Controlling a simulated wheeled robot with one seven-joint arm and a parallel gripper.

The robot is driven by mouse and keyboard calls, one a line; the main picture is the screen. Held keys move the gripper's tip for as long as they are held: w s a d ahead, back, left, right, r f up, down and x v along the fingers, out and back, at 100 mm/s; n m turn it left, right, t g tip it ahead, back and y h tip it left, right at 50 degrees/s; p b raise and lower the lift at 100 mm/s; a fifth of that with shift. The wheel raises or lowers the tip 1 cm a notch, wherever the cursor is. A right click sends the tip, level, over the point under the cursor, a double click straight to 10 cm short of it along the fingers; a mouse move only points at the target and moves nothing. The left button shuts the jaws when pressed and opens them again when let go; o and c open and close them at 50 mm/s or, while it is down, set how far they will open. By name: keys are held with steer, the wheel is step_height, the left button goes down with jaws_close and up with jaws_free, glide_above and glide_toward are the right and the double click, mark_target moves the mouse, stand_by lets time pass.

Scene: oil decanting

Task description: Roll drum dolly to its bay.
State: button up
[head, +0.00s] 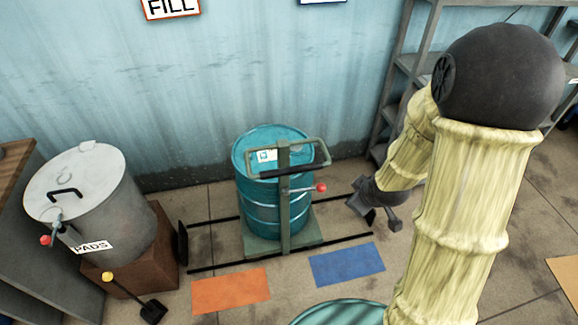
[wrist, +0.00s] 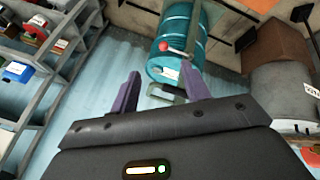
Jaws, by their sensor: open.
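The drum dolly (head: 284,245) is a green platform with an upright post and a looped handle (head: 318,150). It carries a teal drum (head: 262,200) and stands between two dark floor rails. A lever with a red knob (head: 320,188) sticks out from the post. An orange floor patch (head: 230,291) lies front left of the dolly and a blue patch (head: 347,264) front right. My gripper (head: 377,217) is open and empty, right of the dolly and apart from it. In the wrist view, the handle (wrist: 168,93) shows beyond my open fingers (wrist: 160,90), below the drum (wrist: 177,50).
A grey PADS bin (head: 90,205) stands on a brown block (head: 150,262) at left. A black stop (head: 183,243) sits at the rails' left end. A FILL sign (head: 171,8) hangs on the wall. Grey shelves (head: 408,62) stand behind my arm. Another teal drum top (head: 335,313) is at the front.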

mark_target(289, 168)
steer(key=w+a+f+n+t+y+p, duration=0.1)
steer(key=w+a+f+n+t+y, duration=0.1)
steer(key=n, duration=0.5)
steer(key=w+a+f+n+t+y+p, duration=0.1)
steer(key=a+f+n+t+y, duration=0.2)
steer(key=a+n+y, duration=0.3)
steer(key=n+y, duration=0.1)
steer(key=n, duration=0.1)
steer(key=shift+w+a+f+n+t, duration=0.3)
steer(key=shift+w+f+t, duration=0.05)
steer(key=shift+t, duration=0.05)
steer(key=shift+w, duration=0.1)
steer(key=p+x, duration=0.5)
steer(key=x, duration=1.2)
steer(key=shift+w+a, duration=0.1)
steer(key=shift+a, duration=0.05)
